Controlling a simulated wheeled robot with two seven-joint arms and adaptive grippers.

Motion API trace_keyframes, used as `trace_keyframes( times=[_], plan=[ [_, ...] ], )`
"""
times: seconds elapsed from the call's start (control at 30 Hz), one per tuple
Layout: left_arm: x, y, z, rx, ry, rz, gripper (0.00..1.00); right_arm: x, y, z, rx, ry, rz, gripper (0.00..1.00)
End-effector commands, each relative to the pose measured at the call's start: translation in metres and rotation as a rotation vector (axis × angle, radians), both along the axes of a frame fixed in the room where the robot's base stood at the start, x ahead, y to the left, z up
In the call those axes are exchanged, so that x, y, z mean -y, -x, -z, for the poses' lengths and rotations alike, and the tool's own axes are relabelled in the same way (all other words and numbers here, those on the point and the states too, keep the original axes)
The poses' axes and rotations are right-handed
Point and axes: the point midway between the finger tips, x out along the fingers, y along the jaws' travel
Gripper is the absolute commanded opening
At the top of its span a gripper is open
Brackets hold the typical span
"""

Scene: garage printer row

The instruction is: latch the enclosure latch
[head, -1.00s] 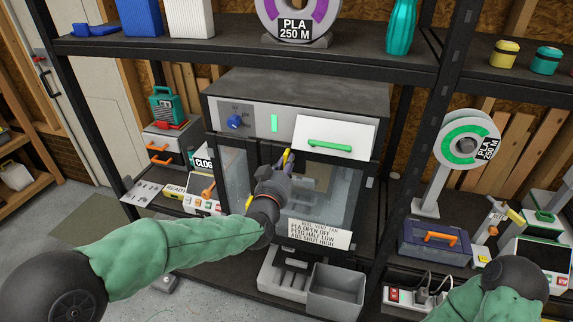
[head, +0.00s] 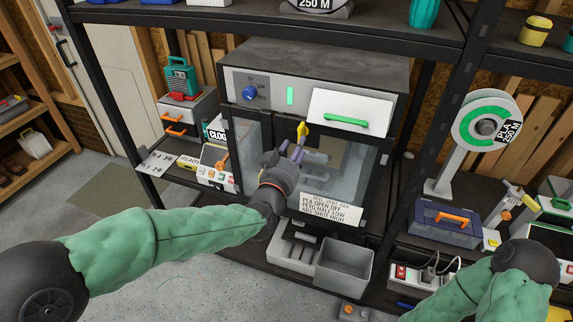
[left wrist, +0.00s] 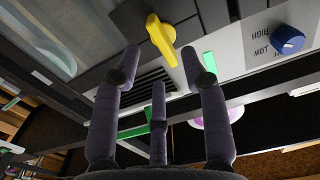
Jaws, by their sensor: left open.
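The enclosure (head: 320,74) is a grey cabinet with a glazed front. Its yellow latch (head: 302,131) sits at the upper edge of the glazed front, left of the green handle; the left wrist view also shows the latch (left wrist: 161,38), standing slightly tilted in that picture. My left gripper (head: 294,150) is just below and in front of the latch. In the left wrist view its dark fingers (left wrist: 160,68) are spread, with nothing between them, and the latch shows beyond the tips, apart from them. Whether the latch is engaged I cannot tell. My right gripper is out of view.
A white panel with a green handle (head: 344,121) and a blue knob (head: 250,93) are on the cabinet's top front. A label (head: 331,211) hangs on the lower front, above a grey bin (head: 343,263). A spool stand (head: 441,172) stands to the right.

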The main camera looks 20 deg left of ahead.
Motion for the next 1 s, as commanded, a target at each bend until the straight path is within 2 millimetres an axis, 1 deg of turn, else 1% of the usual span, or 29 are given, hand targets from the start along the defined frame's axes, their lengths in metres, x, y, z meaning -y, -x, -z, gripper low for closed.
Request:
trace_keyframes(
  times=[0.03,0.2,0.4,0.6,1.0],
  plan=[
    [0.000,0.010,-0.001,0.002,0.000,0.001,0.44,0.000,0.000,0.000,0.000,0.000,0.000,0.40],
    [-0.001,0.037,0.000,0.001,-0.001,0.000,0.44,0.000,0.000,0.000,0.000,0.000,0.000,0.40],
    [-0.002,0.060,-0.001,0.002,0.000,0.000,0.44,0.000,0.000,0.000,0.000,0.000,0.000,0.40],
    [-0.002,0.068,0.000,0.000,-0.001,0.000,0.44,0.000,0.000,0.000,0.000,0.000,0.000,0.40],
    [-0.002,0.069,0.001,0.000,-0.001,0.000,0.44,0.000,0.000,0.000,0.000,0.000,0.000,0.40]
  ],
)
